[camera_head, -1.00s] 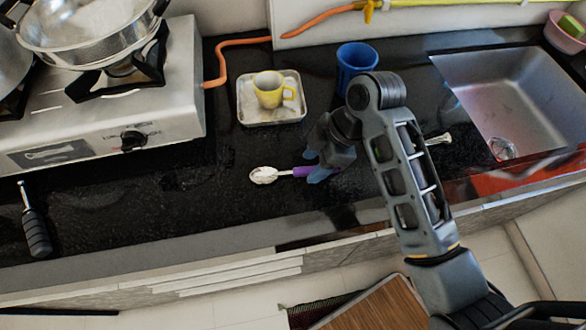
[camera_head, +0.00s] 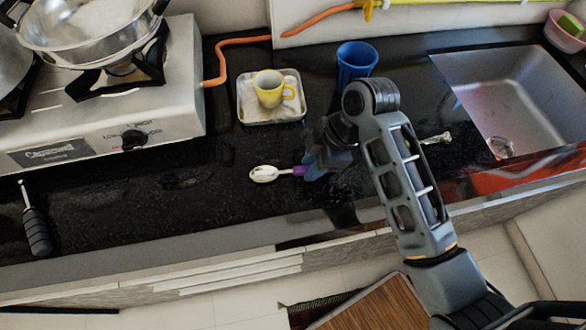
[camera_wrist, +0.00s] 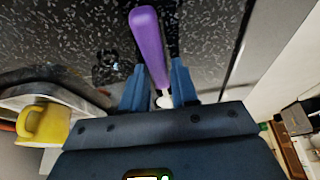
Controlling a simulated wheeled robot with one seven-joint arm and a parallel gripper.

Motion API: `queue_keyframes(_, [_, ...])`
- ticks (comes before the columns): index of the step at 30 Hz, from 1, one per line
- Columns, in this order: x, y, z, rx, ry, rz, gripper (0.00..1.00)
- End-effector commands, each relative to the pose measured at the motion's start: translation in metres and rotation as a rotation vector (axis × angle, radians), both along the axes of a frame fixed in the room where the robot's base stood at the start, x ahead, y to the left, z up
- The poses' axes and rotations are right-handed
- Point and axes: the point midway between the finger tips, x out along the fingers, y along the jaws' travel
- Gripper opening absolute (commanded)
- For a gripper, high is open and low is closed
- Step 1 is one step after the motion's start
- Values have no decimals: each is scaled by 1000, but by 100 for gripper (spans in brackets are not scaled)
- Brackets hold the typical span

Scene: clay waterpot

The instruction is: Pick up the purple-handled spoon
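The spoon with the purple handle lies on the black counter. Its pale bowl (camera_head: 263,174) points left in the head view, and part of the purple handle (camera_head: 299,170) shows beside my fingers. My gripper (camera_head: 312,166) is down at the counter with its blue fingers around the handle. In the wrist view the purple handle (camera_wrist: 148,45) runs between the two fingers of my gripper (camera_wrist: 158,78), which sit close against its sides. My gripper looks shut on the handle. The rest of the handle is hidden by my gripper in the head view.
A yellow cup (camera_head: 268,88) stands on a small metal tray (camera_head: 245,112) behind the spoon. A blue cup (camera_head: 356,62) stands behind my arm. A stove (camera_head: 170,115) is left, a sink (camera_head: 515,95) right.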

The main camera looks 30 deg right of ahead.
Motion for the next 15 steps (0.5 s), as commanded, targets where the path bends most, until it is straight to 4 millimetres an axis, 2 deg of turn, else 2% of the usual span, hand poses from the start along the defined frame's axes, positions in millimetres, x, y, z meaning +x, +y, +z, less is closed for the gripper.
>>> queue_keyframes(1, [0,0,0,0,0,0,23])
queue_keyframes(8, [0,0,0,0,-1,0,1])
queue_keyframes(15, [0,0,0,0,-1,0,0])
